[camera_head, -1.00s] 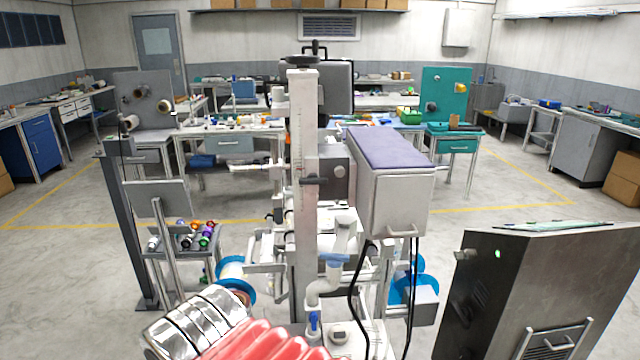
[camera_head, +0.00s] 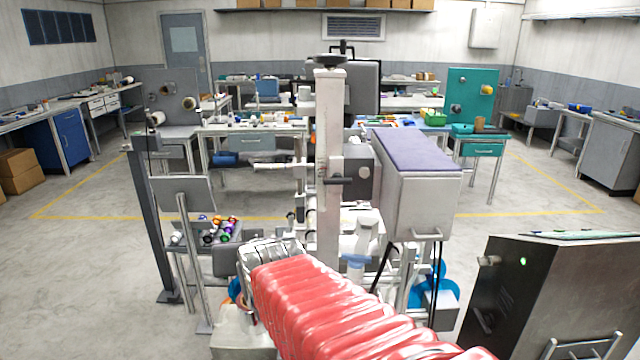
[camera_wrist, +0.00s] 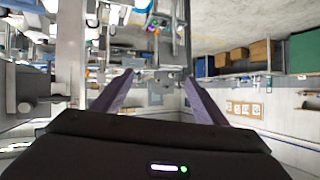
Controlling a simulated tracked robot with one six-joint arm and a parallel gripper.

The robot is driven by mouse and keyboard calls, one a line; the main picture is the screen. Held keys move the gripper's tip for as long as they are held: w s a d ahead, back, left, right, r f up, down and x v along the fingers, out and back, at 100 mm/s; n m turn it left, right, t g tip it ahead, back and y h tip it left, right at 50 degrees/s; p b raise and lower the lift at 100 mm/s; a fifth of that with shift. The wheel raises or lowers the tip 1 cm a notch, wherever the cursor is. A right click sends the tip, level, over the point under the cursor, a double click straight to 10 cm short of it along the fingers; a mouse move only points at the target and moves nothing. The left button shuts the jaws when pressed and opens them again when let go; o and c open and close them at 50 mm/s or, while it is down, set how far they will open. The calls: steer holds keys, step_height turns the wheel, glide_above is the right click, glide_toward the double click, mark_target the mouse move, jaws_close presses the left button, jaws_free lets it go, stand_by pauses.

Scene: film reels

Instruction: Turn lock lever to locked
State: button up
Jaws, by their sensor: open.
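A short dark lever (camera_head: 341,180) sticks out sideways from the pale upright column (camera_head: 328,120) of the film machine. It may be the lock lever; no marking for locked is readable. In the wrist view, which is turned over, a dark bar (camera_wrist: 50,99) at the left looks like the same lever. My gripper (camera_wrist: 160,75) has its two purple-grey fingers spread with nothing between them. The lever lies outside the fingers, to their left in that view. In the head view my red arm reaches to the machine's lower left and the fingers cannot be made out.
A grey box with a purple top (camera_head: 416,148) juts out right of the column. A dark cabinet (camera_head: 545,290) stands front right. A stand with a tilted grey panel (camera_head: 183,193) and a tray of small spools (camera_head: 215,230) are left. Open floor lies further left.

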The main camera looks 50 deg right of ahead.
steer(key=s+d+r+m+h, duration=0.1)
steer(key=d+r+m+h, duration=0.15)
steer(key=d, duration=0.45)
steer(key=s+d+r+m+h, duration=0.1)
steer(key=d+r+m+h, duration=0.15)
steer(key=d, duration=0.55)
steer(key=n+h, duration=0.1)
steer(key=h, duration=0.2)
glide_toward(337, 182)
steer(key=v, duration=0.4)
steer(key=shift+s+a+f+n+t, duration=0.2)
steer(key=shift+s+a+n+t, duration=0.1)
steer(key=shift+s+n, duration=0.2)
steer(key=shift+d, duration=0.1)
steer(key=shift+w+d, duration=0.1)
steer(key=shift+x, duration=6.75)
steer(key=shift+c, duration=0.2)
